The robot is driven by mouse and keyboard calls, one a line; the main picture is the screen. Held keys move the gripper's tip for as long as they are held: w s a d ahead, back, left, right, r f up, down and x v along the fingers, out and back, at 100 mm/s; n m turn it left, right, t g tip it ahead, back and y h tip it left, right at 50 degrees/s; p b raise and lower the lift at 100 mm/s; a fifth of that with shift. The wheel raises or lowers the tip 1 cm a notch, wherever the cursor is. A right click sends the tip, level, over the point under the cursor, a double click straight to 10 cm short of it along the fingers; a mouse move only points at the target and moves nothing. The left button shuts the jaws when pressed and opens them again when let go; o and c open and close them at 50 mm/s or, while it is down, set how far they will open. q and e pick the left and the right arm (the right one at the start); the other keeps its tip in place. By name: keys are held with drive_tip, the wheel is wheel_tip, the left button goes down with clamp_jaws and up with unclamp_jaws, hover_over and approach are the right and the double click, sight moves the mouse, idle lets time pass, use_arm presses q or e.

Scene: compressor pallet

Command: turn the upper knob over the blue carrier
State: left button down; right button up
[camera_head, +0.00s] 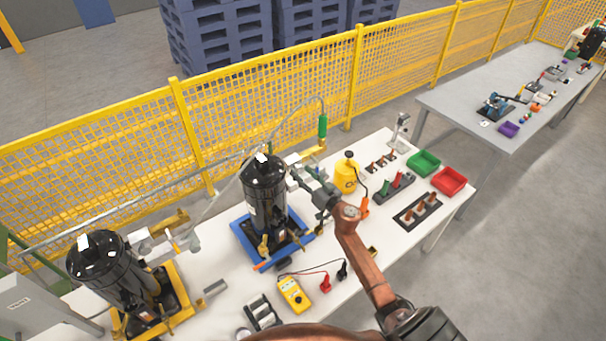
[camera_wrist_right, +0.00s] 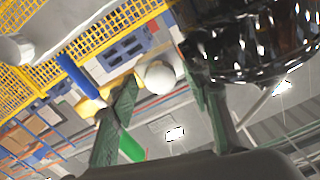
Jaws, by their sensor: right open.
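The blue carrier (camera_head: 243,240) stands on the white table and holds an upright black compressor (camera_head: 265,185). My right gripper (camera_head: 298,177) is beside the compressor's upper right side, and its small fingers are hard to make out in the head view. In the right wrist view, the right gripper (camera_wrist_right: 165,88) is open with its two greenish fingers apart. A pale round knob (camera_wrist_right: 157,76) shows between the fingertips, nearer the left one; I cannot tell whether they touch. The glossy black compressor (camera_wrist_right: 255,45) fills the upper right there. My left gripper is not in view.
A second black compressor (camera_head: 105,262) stands on a yellow carrier (camera_head: 185,312) at the left. A yellow meter (camera_head: 294,294), a yellow bottle (camera_head: 346,176), a green bin (camera_head: 423,163) and a red bin (camera_head: 449,181) are on the table. A yellow fence (camera_head: 235,122) runs behind.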

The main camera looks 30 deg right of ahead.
drive_tip(key=c, duration=1.2)
drive_tip(key=shift+o, duration=0.2)
